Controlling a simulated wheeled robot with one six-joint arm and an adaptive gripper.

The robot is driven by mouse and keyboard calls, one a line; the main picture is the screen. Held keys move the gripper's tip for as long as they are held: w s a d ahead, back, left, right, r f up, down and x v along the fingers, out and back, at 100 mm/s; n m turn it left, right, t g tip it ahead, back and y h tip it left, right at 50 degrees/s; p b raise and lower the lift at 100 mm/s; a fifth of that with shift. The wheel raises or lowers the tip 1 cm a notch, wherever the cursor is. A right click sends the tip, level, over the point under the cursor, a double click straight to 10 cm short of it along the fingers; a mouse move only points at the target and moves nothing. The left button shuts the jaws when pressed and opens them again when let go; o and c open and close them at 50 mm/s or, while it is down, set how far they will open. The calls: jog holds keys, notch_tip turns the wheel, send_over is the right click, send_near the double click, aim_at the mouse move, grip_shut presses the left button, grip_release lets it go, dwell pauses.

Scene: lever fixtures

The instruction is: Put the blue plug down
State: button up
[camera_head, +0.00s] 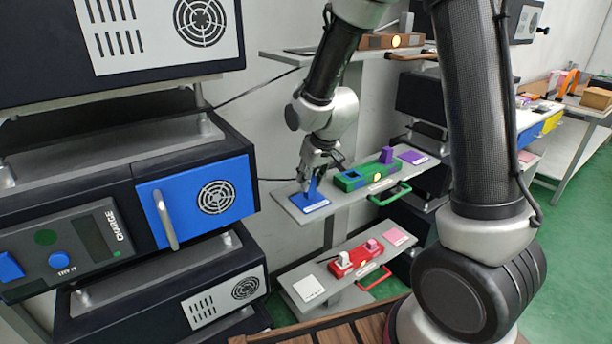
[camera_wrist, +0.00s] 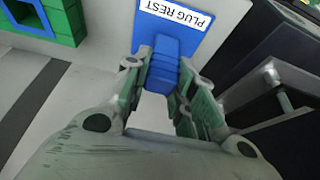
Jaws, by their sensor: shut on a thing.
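The blue plug (camera_wrist: 163,68) is between the fingers of my gripper (camera_wrist: 160,88) in the wrist view. My gripper is shut on it. In the head view the plug (camera_head: 313,190) is a small blue shape below my gripper (camera_head: 315,178), over a blue pad (camera_head: 310,206) on the middle shelf. In the wrist view this pad (camera_wrist: 205,40) carries a white label reading "PLUG REST". The plug overlaps the pad in both views; I cannot tell whether it touches it. The green socket block (camera_head: 365,176) stands to the right, with a blue-rimmed opening and a purple plug (camera_head: 386,155).
A purple pad (camera_head: 412,157) and a green handle (camera_head: 390,195) are at the shelf's right. A lower shelf holds a red block (camera_head: 355,260) and a white pad (camera_head: 309,290). A black cabinet with a blue door (camera_head: 197,200) stands close on the left.

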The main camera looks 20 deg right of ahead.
jog(key=shift+f, duration=0.2)
jog(key=o, duration=1)
jog(key=shift+f, duration=0.1)
jog(key=shift+o, duration=0.2)
jog(key=shift+r, duration=0.3)
jog(key=v, duration=1.1)
jog(key=s+d+r+m, duration=0.1)
jog(key=s+d+r, duration=0.2)
jog(key=s, duration=0.4)
jog(key=s+d+r+m+h, duration=0.1)
jog(key=s+d+r, duration=0.2)
jog(key=s+d, duration=0.3)
jog(key=s+d+r+m, duration=0.1)
jog(key=s+d, duration=0.3)
jog(key=s, duration=0.5)
jog(key=shift+s+d+r+m, duration=0.3)
jog(key=shift+s+d+r, duration=0.1)
jog(key=shift+r, duration=0.5)
